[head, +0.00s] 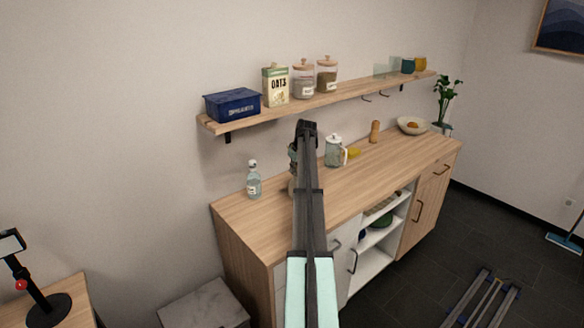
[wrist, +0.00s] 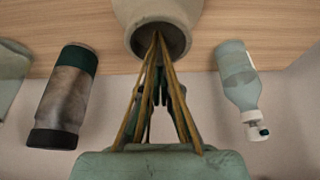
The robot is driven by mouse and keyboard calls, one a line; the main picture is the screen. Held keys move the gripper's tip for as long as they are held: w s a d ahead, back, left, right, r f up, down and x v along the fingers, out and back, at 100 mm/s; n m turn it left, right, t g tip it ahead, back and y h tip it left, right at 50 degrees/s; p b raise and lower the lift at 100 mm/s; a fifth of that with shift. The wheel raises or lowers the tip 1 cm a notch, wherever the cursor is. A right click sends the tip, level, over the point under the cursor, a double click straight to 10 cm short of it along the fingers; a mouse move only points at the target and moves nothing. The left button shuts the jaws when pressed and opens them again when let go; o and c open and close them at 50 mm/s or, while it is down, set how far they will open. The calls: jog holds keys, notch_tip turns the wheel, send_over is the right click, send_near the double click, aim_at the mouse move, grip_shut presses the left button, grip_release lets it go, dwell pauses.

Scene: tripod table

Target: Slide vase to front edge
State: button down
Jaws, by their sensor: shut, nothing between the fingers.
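A pale, rounded vase (wrist: 166,12) stands on the wooden cabinet top at the top of the wrist view, its rim and dark mouth facing the camera. My gripper (wrist: 156,38) has its slim fingers brought together, with the tips over the vase's mouth. I cannot tell whether the tips are inside the mouth or just above it. In the head view my gripper (head: 307,126) is above the cabinet, and my arm hides most or all of the vase.
A clear bottle (head: 254,180) and a dark green flask (wrist: 66,95) stand on either side of the vase. A glass jar (head: 334,151) stands farther right on the cabinet top (head: 375,170). A loaded shelf (head: 340,96) runs above, against the wall. The cabinet's front strip looks clear.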

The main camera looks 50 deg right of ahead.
jog(key=s+a+b, duration=0.2)
jog(key=s+a, duration=0.1)
jog(key=s, duration=1.1)
jog(key=shift+a, duration=0.2)
jog(key=shift+w, duration=0.1)
